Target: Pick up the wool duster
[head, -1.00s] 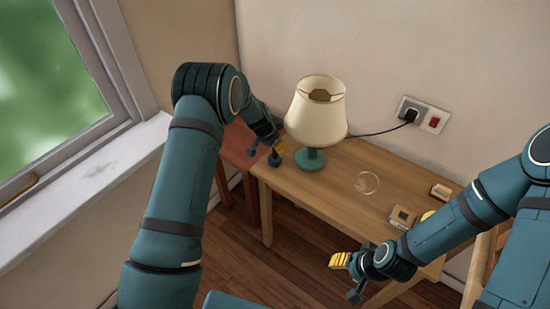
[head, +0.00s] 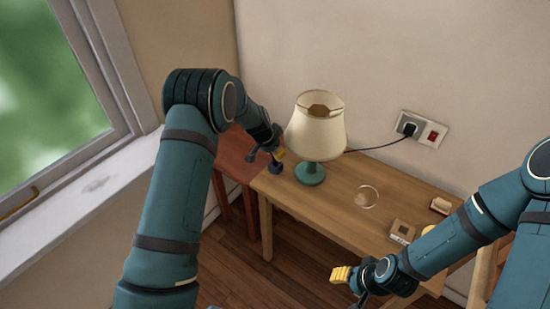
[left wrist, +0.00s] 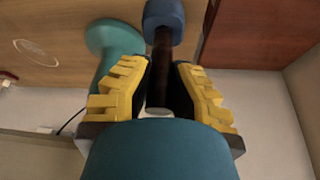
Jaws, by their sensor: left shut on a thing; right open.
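The wool duster shows in the left wrist view as a blue head (left wrist: 164,14) on a dark handle with a pale end between the fingers. In the head view its dark blue head (head: 274,166) is low at the table's left end, beside the lamp. My left gripper (head: 276,150) is shut on the duster's handle, its yellow pads (left wrist: 160,95) on either side. The duster looks about upright, head down; I cannot tell whether it touches the table. My right gripper (head: 345,284) is open and empty, in front of the table's right part.
A lamp (head: 316,132) with a green base stands close right of the duster. On the wooden table (head: 325,205) are a clear round object (head: 366,197), a small box (head: 402,231) and a small pale block (head: 440,205). A reddish surface (head: 236,155) adjoins at left; window wall further left.

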